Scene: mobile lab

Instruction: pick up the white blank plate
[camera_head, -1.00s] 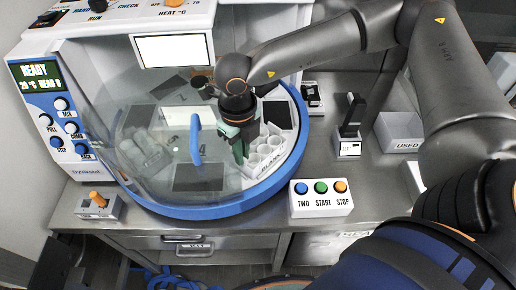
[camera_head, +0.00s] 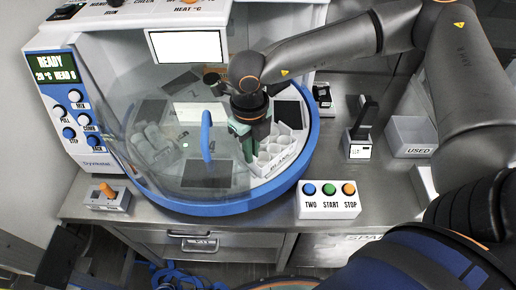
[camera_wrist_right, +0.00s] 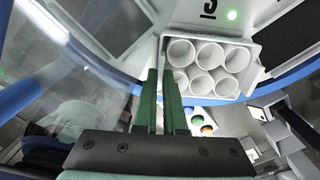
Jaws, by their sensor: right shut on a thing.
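The white blank plate (camera_head: 278,160) is a small white block with several round wells and a label on its front. It sits on the deck inside the round blue-rimmed machine. My right gripper (camera_head: 247,148) reaches down with its green fingers at the plate's left side. In the right wrist view, my right gripper (camera_wrist_right: 165,80) is shut on the left wall of the plate (camera_wrist_right: 208,38). I cannot tell whether the plate touches the deck. My left gripper is not in view.
The machine's clear cover with a blue handle (camera_head: 207,135) stands just left of the gripper. The blue rim (camera_head: 240,206) curves around the front. A button box (camera_head: 328,201) is in front right. A used bin (camera_head: 411,137) and a black-topped device (camera_head: 361,130) stand at right.

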